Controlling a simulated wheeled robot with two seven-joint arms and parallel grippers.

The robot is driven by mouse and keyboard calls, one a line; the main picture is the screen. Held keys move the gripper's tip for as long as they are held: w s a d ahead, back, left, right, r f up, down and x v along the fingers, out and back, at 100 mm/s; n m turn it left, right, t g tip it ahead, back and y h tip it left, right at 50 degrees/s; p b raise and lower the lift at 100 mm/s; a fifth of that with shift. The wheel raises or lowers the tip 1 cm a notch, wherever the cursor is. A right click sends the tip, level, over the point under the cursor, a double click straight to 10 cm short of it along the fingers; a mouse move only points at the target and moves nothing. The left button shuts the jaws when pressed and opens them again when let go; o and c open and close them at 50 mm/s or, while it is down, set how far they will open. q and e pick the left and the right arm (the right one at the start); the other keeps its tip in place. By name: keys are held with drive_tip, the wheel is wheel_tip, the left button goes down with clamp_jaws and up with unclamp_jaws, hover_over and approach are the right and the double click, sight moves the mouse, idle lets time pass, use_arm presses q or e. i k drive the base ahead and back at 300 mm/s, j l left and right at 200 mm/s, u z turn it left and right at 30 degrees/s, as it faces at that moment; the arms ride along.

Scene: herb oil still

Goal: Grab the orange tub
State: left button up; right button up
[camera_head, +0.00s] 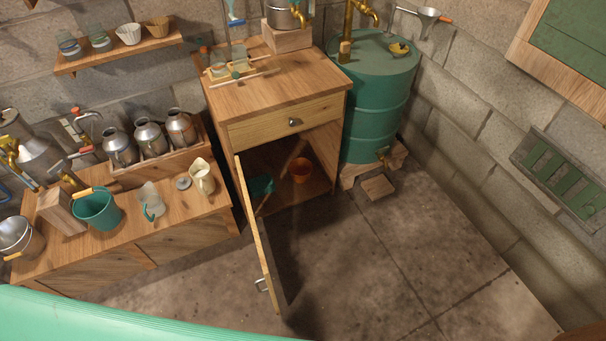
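The orange tub (300,170) is small and stands on the floor of the wooden cabinet (277,107), inside its open lower compartment, towards the right. The cabinet door (259,238) is swung open towards me, and its edge faces the camera. A teal scoop-like item (262,187) lies to the left of the tub, partly behind the door. A wooden piece leans behind the tub. Neither of my grippers is in view.
A green drum (374,100) stands right of the cabinet on a wooden base, with a block (378,187) on the floor before it. A low bench (150,250) at left holds a teal bucket (97,209), jugs and metal cans. The floor (390,260) right of the door is clear. A green surface crosses the lower left.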

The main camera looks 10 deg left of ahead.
sight(300, 169)
drive_tip(key=i+l+u, duration=0.3)
drive_tip(key=l, duration=0.3)
drive_tip(key=i+l+u, duration=0.15)
drive_tip(key=i+l, duration=0.15)
drive_tip(key=i+l+u, duration=0.15)
drive_tip(key=l, duration=0.25)
drive_tip(key=i+l+u, duration=0.2)
drive_tip(key=l, duration=0.2)
drive_tip(key=l+u, duration=0.15)
drive_tip(key=l, duration=0.25)
drive_tip(key=i, duration=0.05)
